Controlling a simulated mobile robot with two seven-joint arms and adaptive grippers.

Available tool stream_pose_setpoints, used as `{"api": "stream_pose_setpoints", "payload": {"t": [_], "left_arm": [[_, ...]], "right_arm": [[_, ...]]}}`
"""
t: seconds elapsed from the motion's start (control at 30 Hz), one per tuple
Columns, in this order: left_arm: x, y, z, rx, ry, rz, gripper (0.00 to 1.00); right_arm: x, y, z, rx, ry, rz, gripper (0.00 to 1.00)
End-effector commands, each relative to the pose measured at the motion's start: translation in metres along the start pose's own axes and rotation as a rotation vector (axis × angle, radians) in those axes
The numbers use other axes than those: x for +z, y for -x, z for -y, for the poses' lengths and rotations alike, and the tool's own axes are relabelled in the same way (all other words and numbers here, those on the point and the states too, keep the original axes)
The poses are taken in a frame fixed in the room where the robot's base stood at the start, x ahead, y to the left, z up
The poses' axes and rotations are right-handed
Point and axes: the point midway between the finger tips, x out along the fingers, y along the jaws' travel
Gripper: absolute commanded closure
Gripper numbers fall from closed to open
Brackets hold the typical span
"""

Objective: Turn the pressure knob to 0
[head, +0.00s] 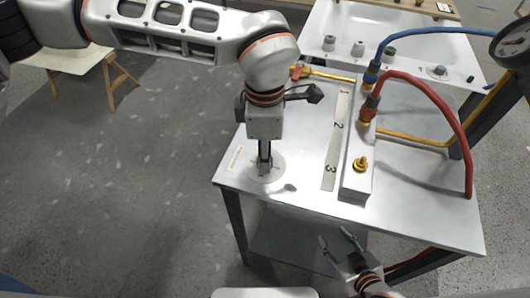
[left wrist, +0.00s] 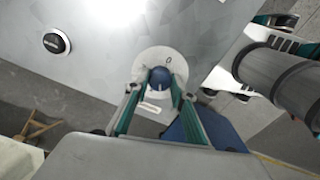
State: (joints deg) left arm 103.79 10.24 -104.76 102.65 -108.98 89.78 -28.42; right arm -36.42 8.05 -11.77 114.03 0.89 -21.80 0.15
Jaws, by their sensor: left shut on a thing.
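The pressure knob (left wrist: 160,75) is a round blue knob at the middle of a white dial plate, with a "0" mark beside it in the left wrist view. In the head view the dial plate (head: 277,172) lies near the left front of the metal table, and the knob is hidden by my gripper. My left gripper (head: 264,162) points straight down over it. In the left wrist view its two fingers (left wrist: 162,88) are closed on either side of the knob. My right gripper (head: 338,243) is open and empty in front of the table.
The metal table (head: 300,120) carries a strip marked 1, 2, 3 (head: 336,140), a raised block with a brass fitting (head: 360,164), and red (head: 440,100) and blue hoses (head: 430,32). A gauge (head: 512,42) stands at right. A wooden trestle (head: 118,78) is at left.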

Motion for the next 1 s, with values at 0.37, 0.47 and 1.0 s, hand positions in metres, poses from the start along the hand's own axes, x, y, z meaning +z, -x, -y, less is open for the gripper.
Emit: {"api": "stream_pose_setpoints", "payload": {"t": [0.37,0.47,1.0], "left_arm": [[0.0001,0.0018,-0.0013,0.003,0.357,0.002,0.97],[0.0001,0.0018,-0.0014,0.003,0.452,0.002,0.97],[-0.0001,0.0017,-0.0012,0.002,0.966,0.002,0.97]], "right_arm": [[0.002,0.0021,0.0014,-0.002,-0.001,0.004,0.6],[0.0018,0.0021,0.0013,-0.002,-0.001,0.004,0.6],[-0.0007,0.0014,0.0005,-0.001,-0.001,0.0,0.6]]}}
